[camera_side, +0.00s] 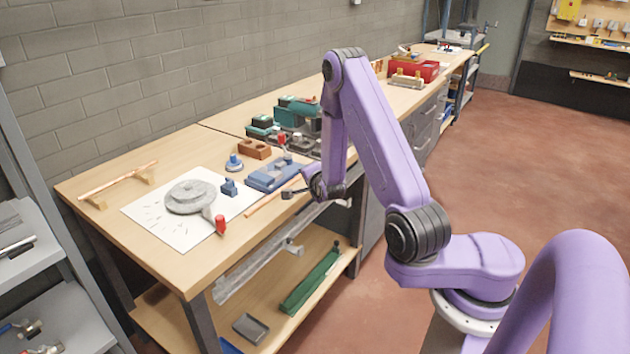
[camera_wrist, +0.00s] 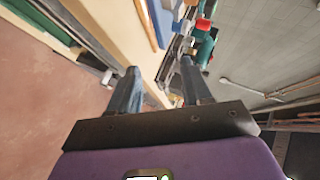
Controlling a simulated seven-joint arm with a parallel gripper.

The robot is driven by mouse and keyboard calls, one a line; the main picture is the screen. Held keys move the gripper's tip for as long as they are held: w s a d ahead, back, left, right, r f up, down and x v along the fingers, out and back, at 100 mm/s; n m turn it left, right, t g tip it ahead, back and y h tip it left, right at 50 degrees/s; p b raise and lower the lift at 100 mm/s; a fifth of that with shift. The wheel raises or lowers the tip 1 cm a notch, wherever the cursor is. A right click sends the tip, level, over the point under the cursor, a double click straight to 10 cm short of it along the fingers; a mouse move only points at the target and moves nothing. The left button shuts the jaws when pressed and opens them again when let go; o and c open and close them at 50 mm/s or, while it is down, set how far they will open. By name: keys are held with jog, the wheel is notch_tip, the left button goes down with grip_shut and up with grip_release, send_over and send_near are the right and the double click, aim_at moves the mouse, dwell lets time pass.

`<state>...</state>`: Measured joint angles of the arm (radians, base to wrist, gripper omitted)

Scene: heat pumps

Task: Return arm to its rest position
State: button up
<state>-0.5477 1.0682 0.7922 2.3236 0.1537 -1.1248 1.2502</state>
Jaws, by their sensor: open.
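My gripper (camera_side: 304,191) hangs just off the front edge of the workbench (camera_side: 165,250) in the side view, beside the blue fixture on the bench. In the wrist view its two dark fingers (camera_wrist: 158,85) stand apart with nothing between them. My purple arm is folded, with its elbow raised high above the bench.
A white sheet (camera_side: 146,214) with a grey round part (camera_side: 189,197) and a red-tipped tool (camera_side: 220,226) lies on the bench. A blue fixture (camera_side: 272,177), a brown block (camera_side: 253,149) and teal tools (camera_side: 292,115) stand behind. Red floor (camera_side: 540,150) at right is clear.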

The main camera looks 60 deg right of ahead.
jog(key=v, duration=0.7)
jog(key=w+a+n+y, duration=0.6)
jog(key=a+n, duration=0.2)
jog(key=a, duration=0.2)
jog(key=s+a+r+n+g+y, duration=0.2)
jog(key=s+a+n+g+y, duration=0.15)
jog(key=a+n, duration=0.6)
jog(key=s+a+r+n+g+y, duration=0.1)
jog(key=s+a+n+g, duration=0.1)
jog(key=s+n, duration=0.35)
jog(key=s+a+r+n+g, duration=0.2)
jog(key=s, duration=0.6)
jog(key=s+d+r+n+g+h, duration=0.1)
jog(key=s+n, duration=0.3)
jog(key=s, duration=0.4)
jog(key=s+d+r+n+g, duration=0.1)
jog(key=s+d+n, duration=0.3)
jog(key=s, duration=0.4)
jog(key=shift+r+n+h, duration=0.35)
jog(key=shift+r+n, duration=0.45)
jog(key=shift+r, duration=0.05)
jog(key=shift+w+g, duration=0.1)
jog(key=shift+g, duration=0.15)
